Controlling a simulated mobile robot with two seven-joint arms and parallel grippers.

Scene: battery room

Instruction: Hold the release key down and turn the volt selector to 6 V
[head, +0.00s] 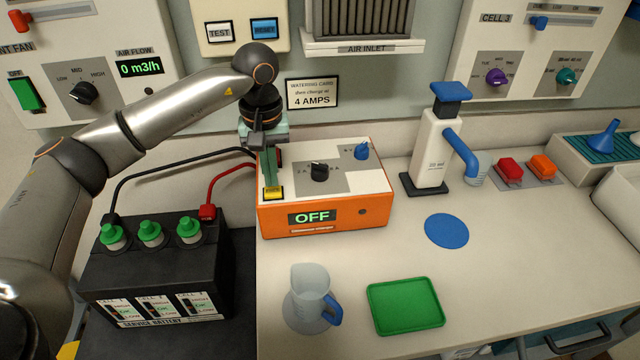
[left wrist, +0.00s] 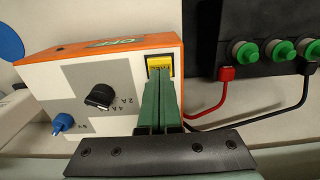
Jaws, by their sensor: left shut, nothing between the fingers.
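The orange-and-white charger (head: 325,217) stands on the worktop, its display reading OFF. The yellow key (head: 273,194) is at its top's front left corner. The key also shows in the left wrist view (left wrist: 159,66). My left gripper (head: 271,185) points down, shut and empty, with its green fingertips at the key and partly covering it. I cannot tell whether the key is pressed down. A blue knob (head: 362,151) is at the top's back right; in the left wrist view it (left wrist: 62,122) has a small label too blurred to read surely. A black knob (head: 319,171) marked in amps sits mid-panel. My right gripper is out of view.
A black battery (head: 160,265) with green caps and red and black leads stands left of the charger. A jug (head: 308,295), a green tray (head: 405,305) and a blue disc (head: 446,230) lie in front and to the right. A pump bottle (head: 433,150) stands right of the charger.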

